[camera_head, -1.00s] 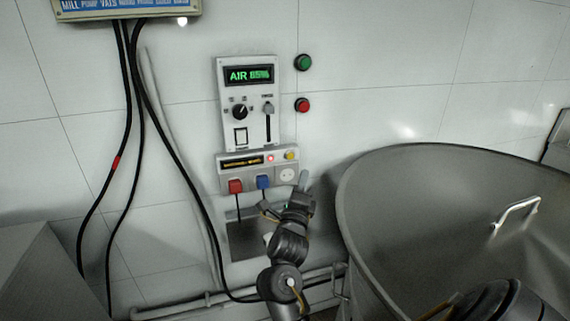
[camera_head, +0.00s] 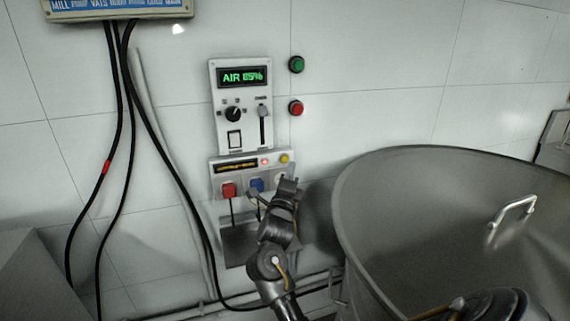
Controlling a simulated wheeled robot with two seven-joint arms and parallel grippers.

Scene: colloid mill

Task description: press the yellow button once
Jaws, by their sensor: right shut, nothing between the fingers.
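The yellow button (camera_head: 284,159) is a small round knob at the right end of the upper row of a grey wall panel (camera_head: 215,166). A small red light (camera_head: 265,162) is to its left. My right gripper (camera_head: 287,184) is shut and empty. Its tip appears just below the yellow button and covers most of the round white socket there. The button itself is uncovered, with a small gap to the gripper in the picture. I cannot tell how far the tip is from the wall. My left gripper is not in view.
Red (camera_head: 229,190) and blue (camera_head: 256,185) plugs are beside my gripper. Above is a control box (camera_head: 240,136) with a green AIR display, knob, slider and switch. Green (camera_head: 296,64) and red (camera_head: 296,108) wall buttons are at its right. A large metal vat (camera_head: 400,190) fills the right.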

